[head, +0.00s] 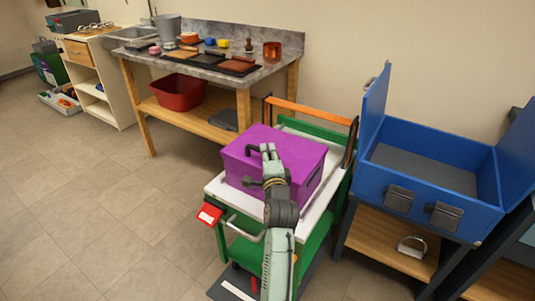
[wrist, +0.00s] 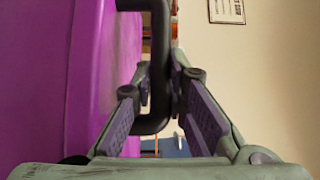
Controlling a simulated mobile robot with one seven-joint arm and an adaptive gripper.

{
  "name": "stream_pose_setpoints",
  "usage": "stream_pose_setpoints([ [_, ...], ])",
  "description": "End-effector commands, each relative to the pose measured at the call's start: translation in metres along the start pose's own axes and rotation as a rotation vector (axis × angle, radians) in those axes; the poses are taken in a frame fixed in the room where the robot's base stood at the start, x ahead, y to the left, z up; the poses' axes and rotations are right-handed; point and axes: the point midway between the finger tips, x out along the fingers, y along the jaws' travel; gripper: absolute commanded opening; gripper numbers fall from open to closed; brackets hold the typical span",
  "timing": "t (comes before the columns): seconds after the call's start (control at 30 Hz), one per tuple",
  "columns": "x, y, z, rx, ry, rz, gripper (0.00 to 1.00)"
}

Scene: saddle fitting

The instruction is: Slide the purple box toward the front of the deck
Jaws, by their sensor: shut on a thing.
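The purple box (head: 290,151) sits upright on the white deck (head: 318,207) of a green cart. In the wrist view, the purple box (wrist: 95,70) fills the left side. The black handle (wrist: 160,70) runs between the two fingers of my gripper (wrist: 160,85), which is shut on it.
A blue open chest (head: 425,160) on a stand is close to the cart's right side. An orange bar (head: 308,110) rises behind the box. A red tag-like part (head: 209,214) hangs at the deck's near left corner.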

Motion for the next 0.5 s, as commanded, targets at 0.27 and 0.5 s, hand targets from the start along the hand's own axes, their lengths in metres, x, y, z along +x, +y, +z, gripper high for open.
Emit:
stream_pose_setpoints([
  [0.27, 0.0003, 0.0009, 0.0007, 0.002, -0.002, 0.001, 0.0],
  [0.5, 0.0002, 0.0005, 0.0004, 0.001, -0.001, 0.001, 0.27],
])
